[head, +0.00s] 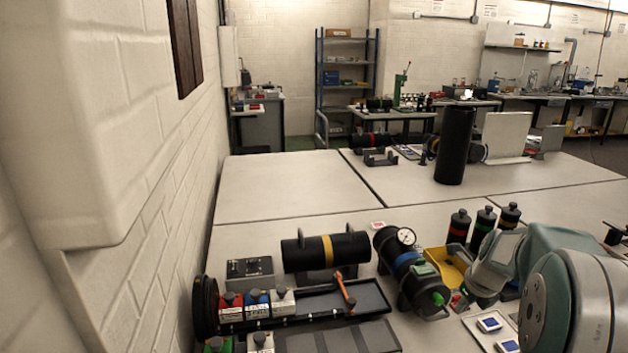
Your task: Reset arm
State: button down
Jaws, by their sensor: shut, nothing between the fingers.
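Parts of my own grey-green arm (570,300) fill the lower right of the head view. My gripper cannot be made out there. A black cylinder with a yellow band (326,250) lies on a cradle on the near table. To its right lies a black cylinder with a blue band (408,268), carrying a round gauge (406,237) and a green knob at its near end. A tall plain black cylinder (455,146) stands upright on the far table.
A black tray (370,298) holds an orange-handled tool (344,290); red, blue and white-labelled blocks stand beside it. Several dark bottles (483,224) stand behind a yellow bin (447,266). A brick wall (150,200) borders the left. The table's back left (290,185) is clear.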

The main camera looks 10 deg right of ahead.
jog(key=s+a+r+n+t, duration=0.1)
jog(key=s+a+r+n, duration=0.35)
jog(key=a+n, duration=0.3)
jog(key=s+a+r+n, duration=0.45)
jog(key=a+n, duration=0.25)
jog(key=n, duration=0.2)
jog(key=s+a+r+n+t, duration=0.1)
jog(key=s+a+n, duration=0.7)
jog(key=s+n, duration=0.5)
jog(key=n, duration=0.3)
jog(key=shift+a+n, duration=0.35)
